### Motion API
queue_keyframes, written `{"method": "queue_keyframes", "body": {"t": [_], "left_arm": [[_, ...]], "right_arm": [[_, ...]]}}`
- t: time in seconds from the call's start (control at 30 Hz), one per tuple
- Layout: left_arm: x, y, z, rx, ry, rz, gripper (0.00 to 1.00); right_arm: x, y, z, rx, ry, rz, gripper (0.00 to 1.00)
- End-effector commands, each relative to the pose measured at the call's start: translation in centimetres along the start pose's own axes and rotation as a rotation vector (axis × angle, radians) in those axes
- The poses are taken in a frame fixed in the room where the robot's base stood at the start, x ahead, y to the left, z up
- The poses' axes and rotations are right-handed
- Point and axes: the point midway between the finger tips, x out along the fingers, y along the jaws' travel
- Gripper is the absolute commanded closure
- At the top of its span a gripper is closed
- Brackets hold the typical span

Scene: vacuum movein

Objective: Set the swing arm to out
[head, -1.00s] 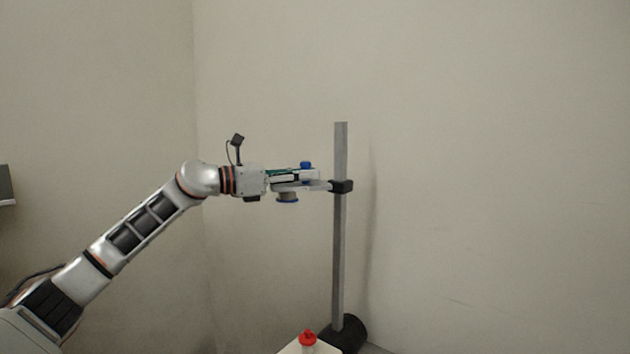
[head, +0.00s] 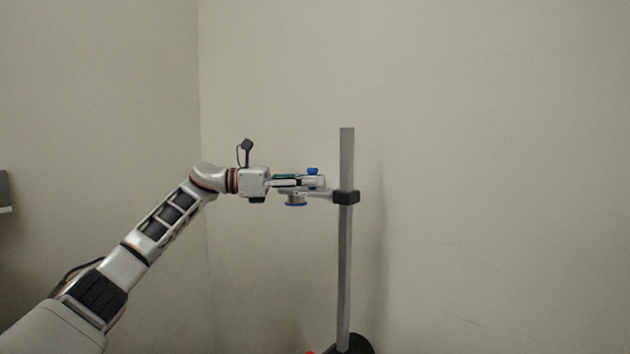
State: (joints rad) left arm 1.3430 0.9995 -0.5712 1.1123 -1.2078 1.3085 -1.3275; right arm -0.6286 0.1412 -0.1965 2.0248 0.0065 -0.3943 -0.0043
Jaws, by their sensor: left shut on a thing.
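The swing arm (head: 344,197) is a light grey bar with a black clamp on an upright grey post (head: 345,270). It reaches left from the post, roughly level. A grey cup with a blue rim (head: 296,201) hangs below its outer part. A blue knob (head: 312,171) stands up at my left gripper's fingers. My left gripper (head: 318,182) comes in from the left, level, and is shut on the swing arm, seemingly at the knob. Its fingers hide part of the bar. My right gripper is not in view.
The post's round black base (head: 352,345) is cut off by the bottom edge. A sliver of something red (head: 312,352) shows beside it. Plain walls stand behind, with a corner left of the post. The space right of the post looks clear.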

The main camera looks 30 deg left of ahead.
Motion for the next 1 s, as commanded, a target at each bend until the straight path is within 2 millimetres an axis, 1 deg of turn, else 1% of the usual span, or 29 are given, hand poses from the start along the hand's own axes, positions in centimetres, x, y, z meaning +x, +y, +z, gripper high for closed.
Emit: {"method": "queue_keyframes", "body": {"t": [0.23,0.77,0.8,0.83,0.87,1.0], "left_arm": [[-0.04,0.19,-0.01,0.002,0.000,0.007,1.00],[0.02,0.18,-0.09,0.002,0.001,0.006,1.00],[0.02,0.17,-0.10,0.002,0.001,0.006,0.80],[0.02,0.17,-0.10,0.002,0.001,0.006,0.72],[0.02,0.16,-0.10,0.002,0.001,0.006,0.70],[0.04,0.11,-0.08,0.001,0.001,0.004,0.70]], "right_arm": [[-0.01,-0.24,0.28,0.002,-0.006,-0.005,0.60],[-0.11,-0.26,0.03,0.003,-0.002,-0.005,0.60],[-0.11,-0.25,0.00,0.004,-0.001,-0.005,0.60],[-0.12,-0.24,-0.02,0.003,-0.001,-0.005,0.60],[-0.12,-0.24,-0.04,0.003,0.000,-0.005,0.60],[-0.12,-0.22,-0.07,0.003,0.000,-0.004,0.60]]}}
